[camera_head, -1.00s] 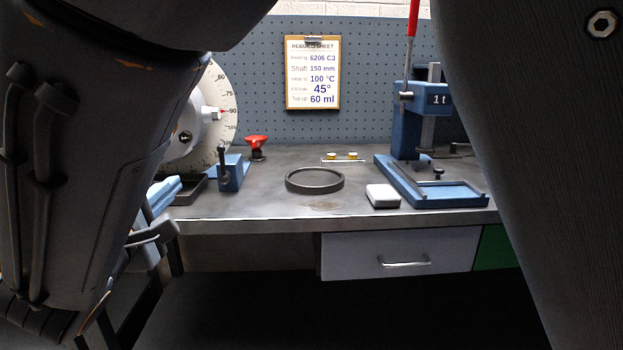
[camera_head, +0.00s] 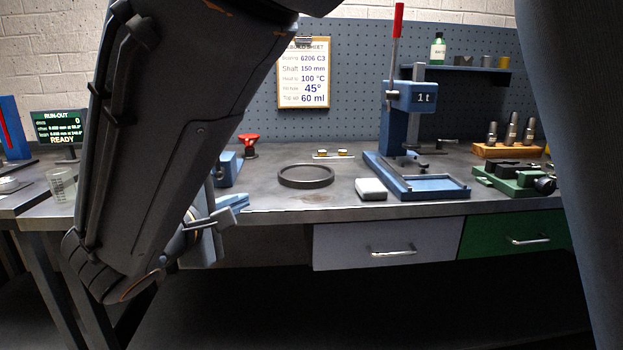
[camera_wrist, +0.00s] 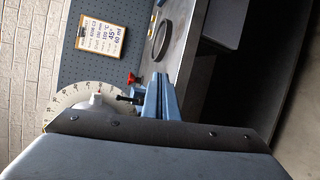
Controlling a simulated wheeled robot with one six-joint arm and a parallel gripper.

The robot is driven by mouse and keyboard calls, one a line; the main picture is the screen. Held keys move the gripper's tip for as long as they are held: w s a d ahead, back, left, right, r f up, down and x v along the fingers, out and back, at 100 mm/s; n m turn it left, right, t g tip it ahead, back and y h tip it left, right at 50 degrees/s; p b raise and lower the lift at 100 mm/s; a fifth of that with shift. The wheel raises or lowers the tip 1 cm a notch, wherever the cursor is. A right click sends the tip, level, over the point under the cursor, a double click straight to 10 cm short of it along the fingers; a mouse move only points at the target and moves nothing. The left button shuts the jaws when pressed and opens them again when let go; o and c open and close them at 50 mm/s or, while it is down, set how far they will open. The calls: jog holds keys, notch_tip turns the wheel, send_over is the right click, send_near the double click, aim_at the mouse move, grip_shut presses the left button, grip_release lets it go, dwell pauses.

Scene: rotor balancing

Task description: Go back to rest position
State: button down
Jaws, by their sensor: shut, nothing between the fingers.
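My gripper shows in the wrist view with its blue fingers (camera_wrist: 160,80) shut together, nothing between them. In the head view the gripper (camera_head: 237,202) is at the front edge of the workbench (camera_head: 270,204), left of the dark ring (camera_head: 306,176), partly hidden by my arm. My arm is folded in the left half of the picture. The ring lies flat on the bench, apart from the gripper; it also shows in the wrist view (camera_wrist: 162,40).
A blue press (camera_head: 394,130) with a red lever stands right of the ring, a white block (camera_head: 371,189) before it. A round dial (camera_wrist: 68,108) and red knob-like item (camera_wrist: 133,79) lie near my gripper in the wrist view. Drawers (camera_head: 385,243) are under the bench.

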jog(key=s+d+f+m+g+h, duration=0.2)
jog(key=d+f+m+g, duration=0.15)
jog(key=d, duration=0.55)
jog(key=s+d+f+m+g+h, duration=0.1)
jog(key=d+f+m+g, duration=0.2)
jog(key=d, duration=0.7)
jog(key=s+d+f+m+g+y, duration=0.3)
jog(key=s+f+m+g+y, duration=0.1)
jog(key=s, duration=0.3)
jog(key=s+d+f+m+g+y, duration=0.3)
jog(key=s+d+m+g, duration=0.15)
jog(key=s, duration=0.35)
jog(key=d+r+m+p, duration=0.2)
jog(key=d+r+p, duration=0.4)
jog(key=p, duration=0.8)
jog(key=shift+d+r, duration=0.15)
jog(key=shift+r, duration=0.2)
